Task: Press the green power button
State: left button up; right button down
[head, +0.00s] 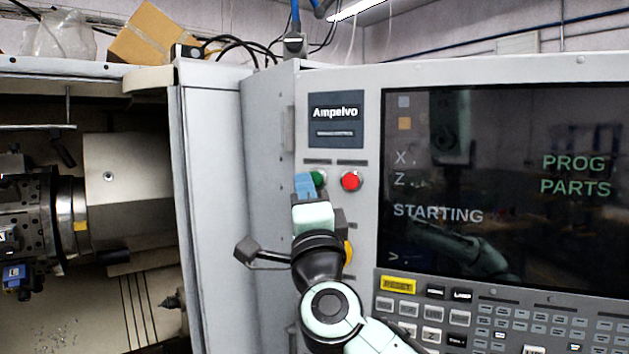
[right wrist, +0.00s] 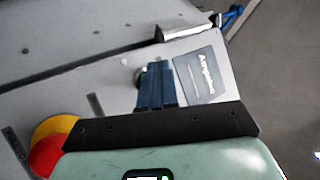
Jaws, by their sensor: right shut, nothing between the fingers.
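The green power button (head: 319,177) is on the machine's control panel, left of the red button (head: 351,181). In the head view my right gripper (head: 304,184) is in front of it and hides its left part. The blue fingers are shut and empty, with their tips at the button. In the right wrist view the fingers (right wrist: 152,84) point at the panel, and a sliver of the green button (right wrist: 141,79) shows beside their tips. I cannot tell for sure whether they touch it. My left gripper is in neither view.
The screen (head: 480,190) right of the buttons reads STARTING. Below it is a keypad (head: 500,320) with a yellow RESET key. A red and yellow emergency stop (right wrist: 50,145) sits beside my gripper in the right wrist view. The lathe chamber (head: 120,200) is open at left.

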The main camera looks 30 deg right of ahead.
jog(key=shift+s+a, duration=0.65)
jog(key=shift+a, duration=0.25)
jog(key=shift+s+a, duration=0.6)
jog(key=shift+a, duration=0.25)
